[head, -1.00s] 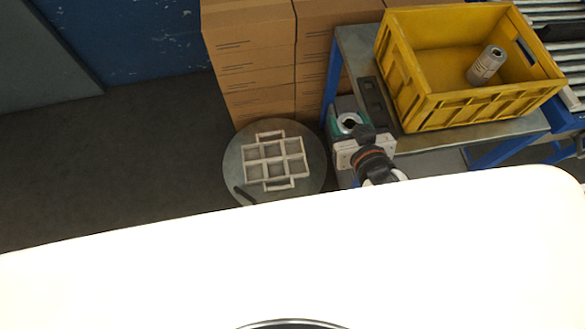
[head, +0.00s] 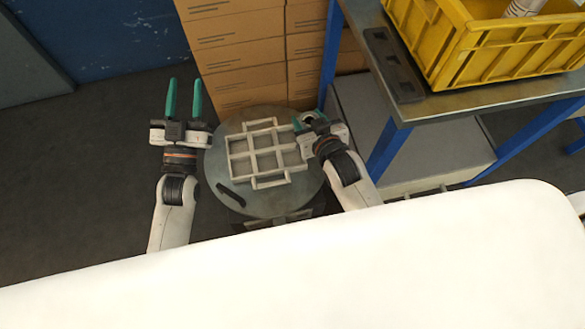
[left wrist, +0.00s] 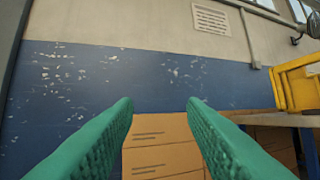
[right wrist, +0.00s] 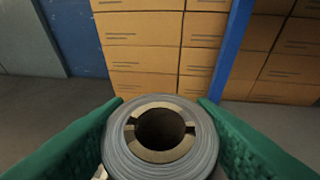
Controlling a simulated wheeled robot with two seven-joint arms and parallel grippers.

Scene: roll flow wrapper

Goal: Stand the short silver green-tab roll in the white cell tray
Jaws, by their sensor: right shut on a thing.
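My right gripper (head: 314,124) is shut on a silver roll (right wrist: 118,148). In the right wrist view, the roll sits between the green fingers, its round end with a beige core and dark hole towards the camera. No green tab can be made out. In the head view the roll is small and partly hidden by the gripper, at the right edge of the white cell tray (head: 265,155). I cannot tell its height over the tray. The tray's cells look empty. My left gripper (head: 184,84) is open and empty, left of the tray.
The tray rests on a round grey table (head: 215,172), with a small dark bar (head: 231,193) at its front left. Stacked cartons (head: 240,45) stand behind. On the right, a blue-legged bench (head: 480,108) carries a yellow crate (head: 510,55) holding another silver roll (head: 523,6).

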